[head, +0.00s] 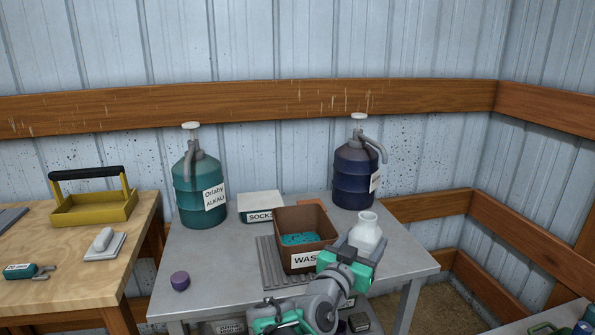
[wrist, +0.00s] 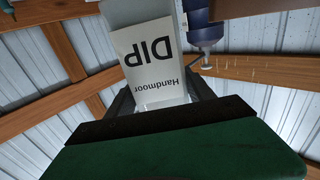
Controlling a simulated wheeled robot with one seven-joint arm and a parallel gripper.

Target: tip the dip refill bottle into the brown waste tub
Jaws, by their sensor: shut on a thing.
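The dip refill bottle (head: 367,230) is white with an open neck and stands roughly upright in my gripper (head: 353,252). My gripper is shut around its body, just right of the brown waste tub. In the wrist view the bottle's label (wrist: 158,62) reads "Handmoor DIP" upside down, between the dark fingers (wrist: 162,100). The brown waste tub (head: 290,222) stands on the grey table, its label partly hidden by my gripper. Teal material (head: 300,239) lies inside it. The bottle's contents are hidden.
A teal alkali jug (head: 196,190) and a dark blue pump jug (head: 352,177) stand at the back of the grey table (head: 215,262). A socks box (head: 260,205) sits behind the tub. A purple cap-like object (head: 180,281) lies front left. A wooden bench (head: 75,245) adjoins left.

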